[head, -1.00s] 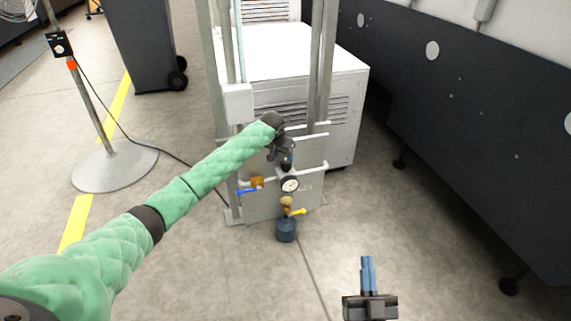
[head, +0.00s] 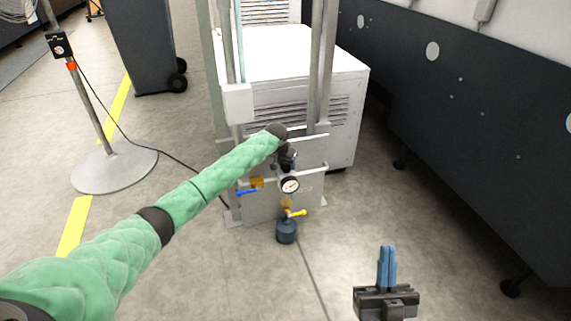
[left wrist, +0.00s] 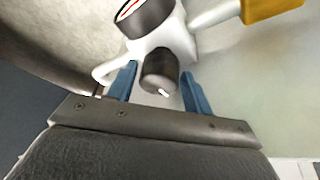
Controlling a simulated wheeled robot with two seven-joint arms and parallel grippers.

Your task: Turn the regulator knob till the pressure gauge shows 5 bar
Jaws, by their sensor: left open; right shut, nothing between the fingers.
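The pressure gauge (head: 289,185) has a white round face on the panel; its reading is too small to tell. It also shows at the top of the left wrist view (left wrist: 143,14), cut by the edge. The dark regulator knob (left wrist: 159,74) with a white mark stands between the fingers of my open left gripper (left wrist: 158,88), with visible gaps on both sides. In the head view my left gripper (head: 287,158) is at the regulator just above the gauge, and it hides the knob. My right gripper (head: 387,266) is shut and empty, over bare floor at the lower right.
Grey posts (head: 325,65) frame the panel. A white cabinet (head: 345,100) stands behind. Floor in front is clear.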

